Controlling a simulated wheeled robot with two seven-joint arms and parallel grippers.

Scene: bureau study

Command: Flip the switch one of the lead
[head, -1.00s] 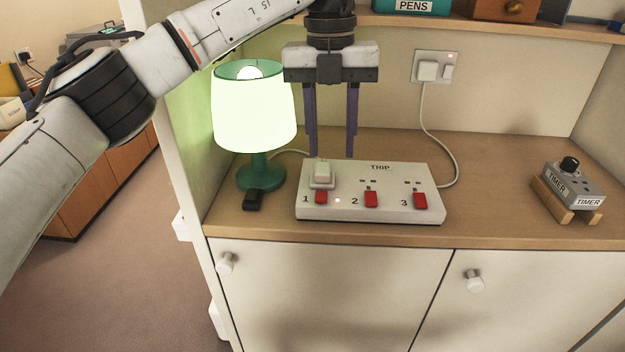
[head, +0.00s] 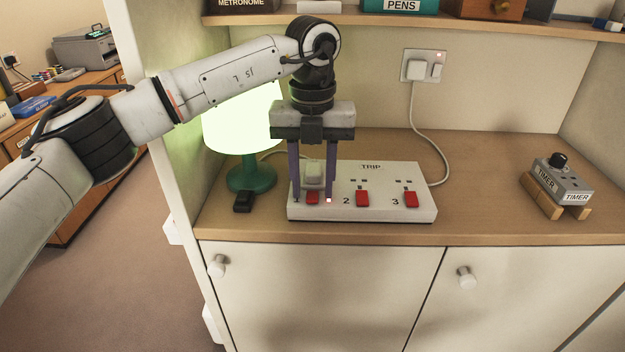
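The extension lead (head: 385,208) is a white block marked TRIP, lying on the wooden desk top. It has three red switches. Switch one (head: 312,198) is at the left, with a white plug (head: 313,173) in the socket behind it and a small lit red light (head: 329,200) beside it. Switch two (head: 362,199) and switch three (head: 411,200) are clear. My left gripper (head: 312,198) points down with its purple fingers apart, one on each side of switch one, nothing held. The fingers partly hide the lead's left end; contact cannot be told. My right gripper is not in view.
A lit green lamp (head: 252,178) stands behind my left arm. A small black object (head: 243,201) lies left of the lead. A wall socket (head: 423,66) feeds the lead's cable. A timer (head: 562,180) sits on a wooden stand at the right; the desk between is free.

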